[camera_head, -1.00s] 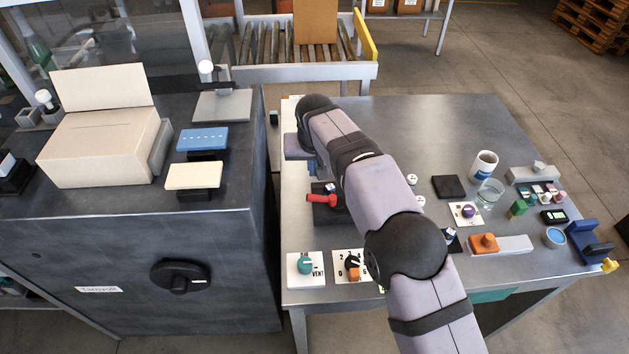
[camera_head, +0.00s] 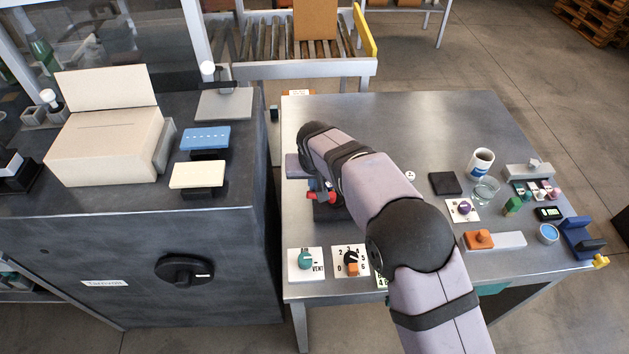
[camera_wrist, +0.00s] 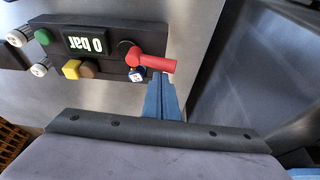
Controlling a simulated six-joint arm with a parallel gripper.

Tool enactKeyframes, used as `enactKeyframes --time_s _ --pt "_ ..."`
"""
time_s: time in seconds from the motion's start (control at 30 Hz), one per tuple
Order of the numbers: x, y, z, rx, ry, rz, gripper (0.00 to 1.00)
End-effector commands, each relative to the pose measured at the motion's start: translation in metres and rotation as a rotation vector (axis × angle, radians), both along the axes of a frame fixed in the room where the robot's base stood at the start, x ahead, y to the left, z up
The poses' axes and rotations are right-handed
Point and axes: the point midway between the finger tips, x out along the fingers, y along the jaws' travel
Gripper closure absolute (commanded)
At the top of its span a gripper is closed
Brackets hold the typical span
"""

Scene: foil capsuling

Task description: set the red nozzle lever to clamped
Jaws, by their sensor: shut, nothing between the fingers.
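The red nozzle lever (camera_wrist: 152,62) is mounted on the right end of a dark panel in the wrist view. Its thick handle points right there, with a small blue and white marked block beside its base. In the head view the lever (camera_head: 316,196) is partly covered by my gripper. My gripper (camera_wrist: 159,78) has blue fingers, closed together and empty. The fingertips are right beside the lever's handle, close to its lower edge in the wrist view. I cannot tell whether they touch it.
The panel carries a "0 bar" display (camera_wrist: 87,43), a green button (camera_wrist: 44,37) and yellow (camera_wrist: 72,69) and brown knobs. Teal (camera_head: 305,259) and black-orange (camera_head: 351,262) dials stand at the table's front left. The table's back right is clear.

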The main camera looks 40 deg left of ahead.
Motion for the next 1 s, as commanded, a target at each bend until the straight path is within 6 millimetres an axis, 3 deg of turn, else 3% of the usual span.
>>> enactKeyframes --time_s 1.0 --pt "-0.0040 -0.0030 -0.0006 -0.001 0.001 0.078 1.00"
